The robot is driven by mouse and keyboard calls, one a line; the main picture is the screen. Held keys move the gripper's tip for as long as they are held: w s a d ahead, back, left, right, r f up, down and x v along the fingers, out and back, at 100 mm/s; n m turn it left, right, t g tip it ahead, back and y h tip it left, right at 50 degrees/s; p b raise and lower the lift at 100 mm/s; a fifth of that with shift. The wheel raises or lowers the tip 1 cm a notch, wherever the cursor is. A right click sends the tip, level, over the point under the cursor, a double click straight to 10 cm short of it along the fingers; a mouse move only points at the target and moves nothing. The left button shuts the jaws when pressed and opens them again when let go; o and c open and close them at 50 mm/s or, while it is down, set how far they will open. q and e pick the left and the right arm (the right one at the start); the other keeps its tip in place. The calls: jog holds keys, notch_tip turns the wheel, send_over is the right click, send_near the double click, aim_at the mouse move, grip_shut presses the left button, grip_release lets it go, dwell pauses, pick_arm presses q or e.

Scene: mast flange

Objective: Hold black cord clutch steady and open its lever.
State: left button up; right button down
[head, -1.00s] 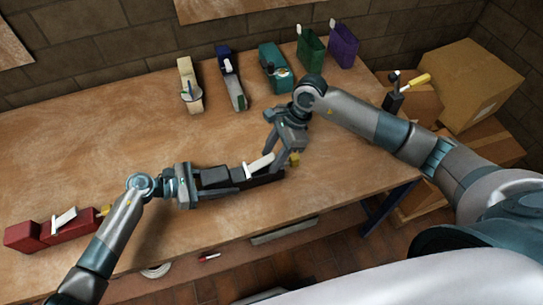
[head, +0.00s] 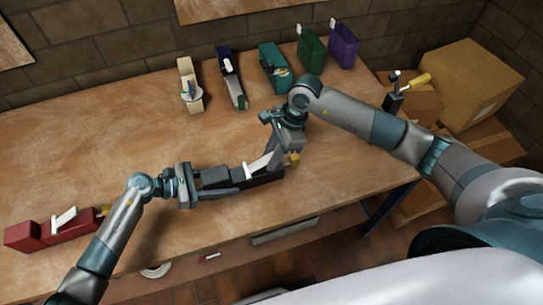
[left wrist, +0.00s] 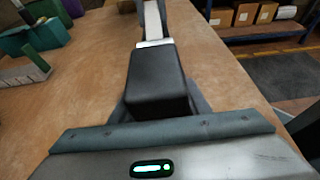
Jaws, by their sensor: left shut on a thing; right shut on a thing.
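The black cord clutch (head: 264,178) lies near the front edge of the bench, its long body running left to right. My left gripper (head: 232,181) is shut on its left block, one finger along each side. The block also shows between the fingers in the left wrist view (left wrist: 157,78). The clutch's white lever (head: 258,166) slants up to the right. Its far part shows in the left wrist view (left wrist: 153,22). My right gripper (head: 275,153) is shut on the lever's raised end; its fingers partly hide that end. A yellow piece (head: 294,160) shows at the clutch's right end.
A red clutch (head: 50,232) with a white lever lies at the bench's left. Cream (head: 189,88), navy (head: 231,80), teal (head: 273,66), green (head: 311,52) and purple (head: 343,46) units line the back. Bare bench (head: 110,140) lies between. Cardboard boxes (head: 470,85) stand at right.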

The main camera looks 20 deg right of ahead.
aim_at(263, 161)
jog(key=r+h, duration=0.1)
jog(key=a+r+h, duration=0.1)
jog(key=h, duration=0.1)
jog(key=shift+a, duration=0.3)
jog(key=h, duration=0.1)
jog(key=a+r+h, duration=0.1)
jog(key=shift+a+r+h, duration=0.1)
jog(key=shift+a+h, duration=0.15)
jog(key=shift+h, duration=0.05)
jog(key=a+h, duration=0.1)
jog(key=a+r+h, duration=0.1)
jog(key=h, duration=0.1)
jog(key=shift+s+a+r+h, duration=0.1)
jog(key=shift+a+h, duration=0.8)
jog(key=shift+h, duration=0.4)
jog(key=c, duration=1.5)
grip_release()
jog(key=shift+d, duration=0.1)
jog(key=shift+r, duration=0.1)
